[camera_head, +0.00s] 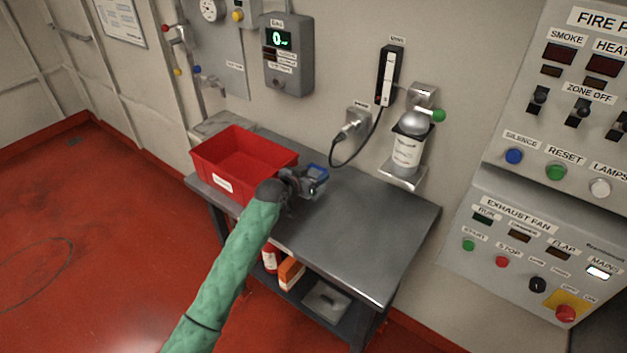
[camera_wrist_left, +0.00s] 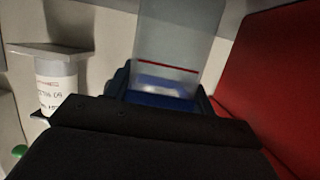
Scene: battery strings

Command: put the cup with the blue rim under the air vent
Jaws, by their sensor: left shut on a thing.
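My left gripper (camera_head: 306,183) is shut on the cup with the blue rim (camera_head: 317,171) and holds it at the back of the grey bench, just right of the red bin. In the left wrist view, which is upside down, the clear cup (camera_wrist_left: 178,38) shows a red line and its blue rim (camera_wrist_left: 162,101). The cup looks roughly upright. Whether it touches the bench I cannot tell. I cannot pick out any label reading air vent. My right gripper is not in view.
A red bin (camera_head: 203,165) stands on the bench's left part. A white bottle (camera_head: 407,150) sits on a wall shelf at right, below a green knob (camera_head: 438,115). A black cable (camera_head: 352,162) hangs behind. The grey bench top (camera_head: 365,235) is clear at front right. Small taps (camera_head: 208,82) are at left.

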